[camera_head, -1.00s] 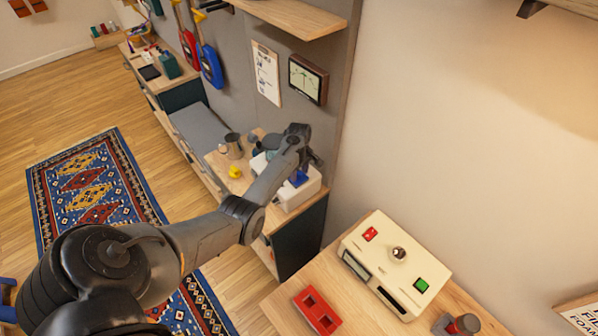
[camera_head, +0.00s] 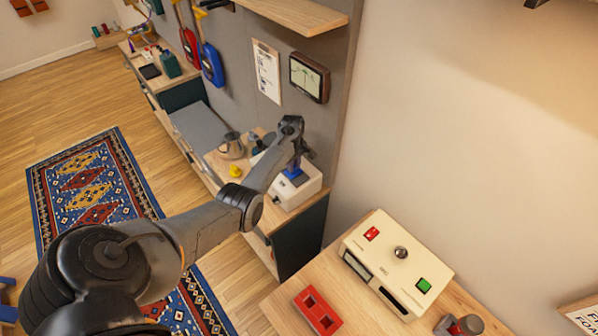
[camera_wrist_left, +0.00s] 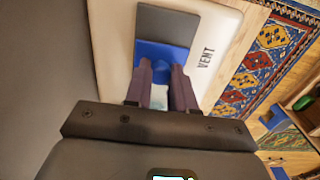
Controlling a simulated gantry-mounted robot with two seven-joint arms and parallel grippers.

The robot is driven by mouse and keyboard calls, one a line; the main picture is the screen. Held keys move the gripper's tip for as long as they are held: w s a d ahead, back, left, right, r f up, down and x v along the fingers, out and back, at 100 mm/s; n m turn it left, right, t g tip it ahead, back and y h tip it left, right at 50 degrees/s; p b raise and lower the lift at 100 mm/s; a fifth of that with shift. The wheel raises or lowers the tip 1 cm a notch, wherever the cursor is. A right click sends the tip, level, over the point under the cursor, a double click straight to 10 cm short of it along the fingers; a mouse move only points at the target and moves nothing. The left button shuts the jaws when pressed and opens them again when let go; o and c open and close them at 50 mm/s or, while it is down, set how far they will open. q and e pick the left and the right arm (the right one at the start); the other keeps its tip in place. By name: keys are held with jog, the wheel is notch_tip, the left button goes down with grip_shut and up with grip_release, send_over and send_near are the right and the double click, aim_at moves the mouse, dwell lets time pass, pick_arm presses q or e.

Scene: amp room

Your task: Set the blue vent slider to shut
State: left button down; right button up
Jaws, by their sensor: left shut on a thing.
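The white vent box (camera_head: 303,189) stands on the wooden counter against the grey wall. Its blue slider (camera_head: 292,174) is partly hidden by my left gripper (camera_head: 295,166). In the left wrist view, the two fingers of my left gripper (camera_wrist_left: 161,72) are closed around the raised grip of the blue slider (camera_wrist_left: 176,56). A dark grey strip (camera_wrist_left: 165,24) lies beyond the blue part, and the word VENT is printed on the white face beside it. My right gripper is not in view.
A metal pitcher (camera_head: 232,146) and a small yellow thing (camera_head: 235,171) stand left of the vent box. A framed screen (camera_head: 309,77) hangs above. A cream box (camera_head: 398,262) and a red holder (camera_head: 318,311) are on the nearer table.

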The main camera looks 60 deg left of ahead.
pick_arm(q)
jog(key=shift+s+a+f, duration=0.1)
jog(key=shift+s+a, duration=0.05)
jog(key=shift+a, duration=0.7)
jog(key=shift+d, duration=0.1)
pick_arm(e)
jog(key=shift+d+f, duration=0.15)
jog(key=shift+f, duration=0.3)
pick_arm(q)
jog(key=c, duration=0.9)
grip_release()
jog(key=shift+a, duration=0.2)
jog(key=shift+c, duration=0.2)
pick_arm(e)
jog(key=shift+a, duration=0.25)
pick_arm(q)
jog(key=shift+d, duration=0.1)
jog(key=shift+r, duration=0.2)
jog(key=shift+r, duration=0.3)
notch_tip(320, 180, up, 10)
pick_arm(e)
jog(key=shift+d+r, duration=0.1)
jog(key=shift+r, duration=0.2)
